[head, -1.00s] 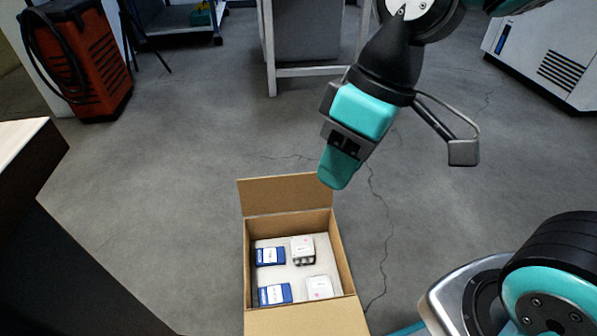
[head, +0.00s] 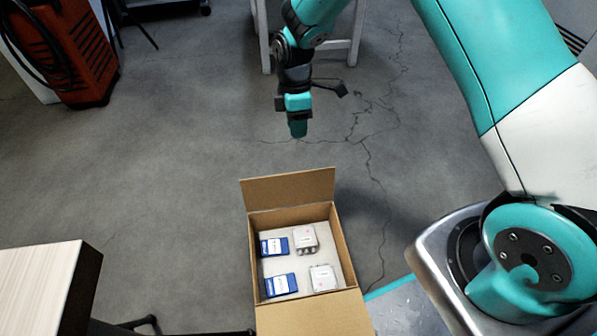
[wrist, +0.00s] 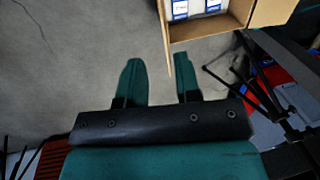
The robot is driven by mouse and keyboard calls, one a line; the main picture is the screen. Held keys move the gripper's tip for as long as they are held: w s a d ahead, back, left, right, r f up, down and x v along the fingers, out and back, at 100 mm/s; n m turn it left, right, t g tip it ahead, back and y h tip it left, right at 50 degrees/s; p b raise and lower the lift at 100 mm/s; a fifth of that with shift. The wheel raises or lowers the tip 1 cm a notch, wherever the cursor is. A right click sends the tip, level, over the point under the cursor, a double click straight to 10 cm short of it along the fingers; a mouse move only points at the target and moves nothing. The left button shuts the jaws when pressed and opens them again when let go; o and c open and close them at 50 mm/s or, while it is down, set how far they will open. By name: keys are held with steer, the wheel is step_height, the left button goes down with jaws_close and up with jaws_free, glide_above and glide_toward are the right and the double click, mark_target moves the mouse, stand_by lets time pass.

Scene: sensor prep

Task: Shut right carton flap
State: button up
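The open cardboard carton (head: 350,262) stands on the floor in the head view. Its far flap (head: 290,188) stands up and leans back. Its near flap (head: 315,314) is folded outward and cut by the picture's bottom edge. Inside, on a pale liner, lie blue-and-white boxes (head: 274,246) and grey-white sensor units (head: 306,238). My gripper (head: 298,132) hangs beyond the far flap, pointing down and apart from it. In the wrist view my gripper (wrist: 157,64) has its fingers apart with nothing between them. The carton (wrist: 208,27) shows above them there, with a flap (wrist: 271,10) on its right.
A wood-topped table (head: 45,285) stands at the left front. A red machine with a black hose (head: 75,55) is at the back left. A white frame leg (head: 265,35) stands behind my arm. The floor (head: 180,150) left of the carton is clear.

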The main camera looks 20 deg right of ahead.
mark_target(303, 177)
steer(key=s+f+b, duration=0.1)
steer(key=f+b, duration=0.1)
steer(key=f, duration=0.3)
steer(key=s+f+b, duration=0.1)
steer(key=f+b, duration=0.2)
steer(key=f, duration=0.3)
steer(key=s+f+b, duration=0.1)
steer(key=f+b, duration=0.1)
steer(key=f, duration=0.3)
steer(key=shift+d+f+b, duration=0.25)
steer(key=shift+f+b, duration=0.1)
